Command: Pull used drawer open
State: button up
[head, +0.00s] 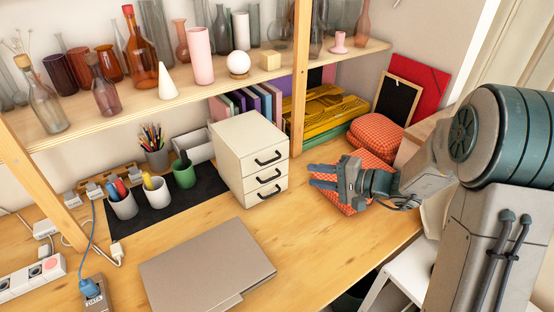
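A cream drawer unit (235,158) stands on the wooden desk, under the shelf. It has three drawers, each with a black handle: top handle (268,158), middle handle (269,177) and bottom handle (269,193). All three drawers look shut, and I see no label on them. My gripper (318,176) is to the right of the drawer fronts, pointing left towards them. Its two fingers are apart with nothing between them, and a gap separates them from the handles.
Red patterned cushions (376,137) lie behind and beneath my gripper. A wooden shelf post (300,80) rises behind the drawer unit. A closed grey laptop (207,268) lies in front of it. Cups (158,193) stand to its left. The desk (310,235) before the drawers is clear.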

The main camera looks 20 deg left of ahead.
aim_at(274, 160)
jog(key=shift+m+t, duration=0.3)
jog(key=shift+t, duration=0.3)
jog(key=p+x, duration=0.1)
jog(key=x, duration=0.4)
jog(key=w+p+x, duration=0.1)
jog(key=x, duration=0.3)
jog(key=p+x, duration=0.1)
jog(key=x, duration=0.4)
jog(key=shift+w+f+p, duration=0.1)
jog(key=shift+w+p, duration=0.25)
jog(key=shift+w, duration=0.1)
jog(key=shift+c, duration=0.2)
grip_shut()
